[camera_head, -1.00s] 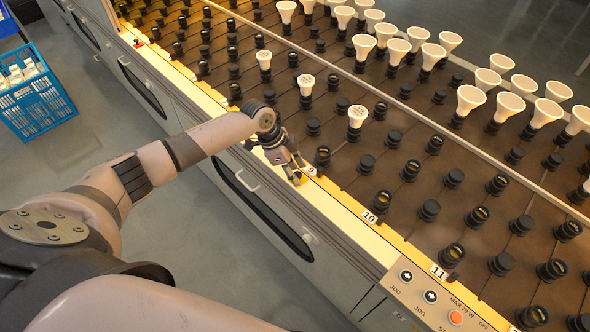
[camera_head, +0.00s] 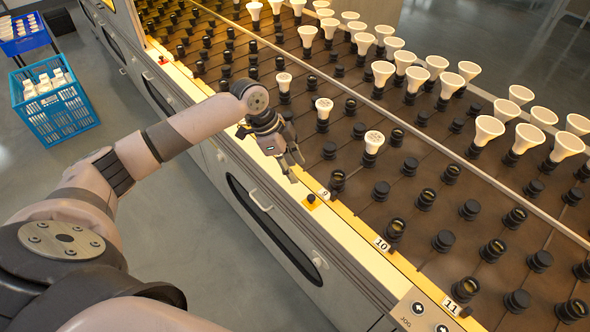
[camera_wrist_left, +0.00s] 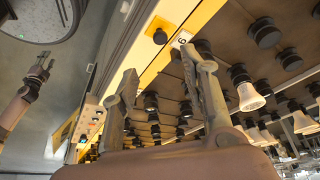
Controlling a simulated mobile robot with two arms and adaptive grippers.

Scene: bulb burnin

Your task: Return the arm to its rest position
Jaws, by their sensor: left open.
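My left gripper (camera_head: 290,172) hangs over the yellow front rail of the bulb rack, up and left of the label 9 (camera_head: 324,194). It is open, with nothing between its fingers. In the left wrist view its two fingers (camera_wrist_left: 160,62) stand wide apart, with the rail and dark sockets beyond them. My left arm (camera_head: 185,130) reaches out from the lower left over the grey floor. Another arm with a small gripper (camera_wrist_left: 40,70), apparently my right one, shows at the left of the wrist view; its jaws are too small to read.
The rack (camera_head: 335,222) holds rows of black sockets, several with white bulbs (camera_head: 373,142) in them. A control panel (camera_head: 420,308) sits at the lower right. A blue crate (camera_head: 58,118) with white items stands on the floor, which is clear between crate and rack.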

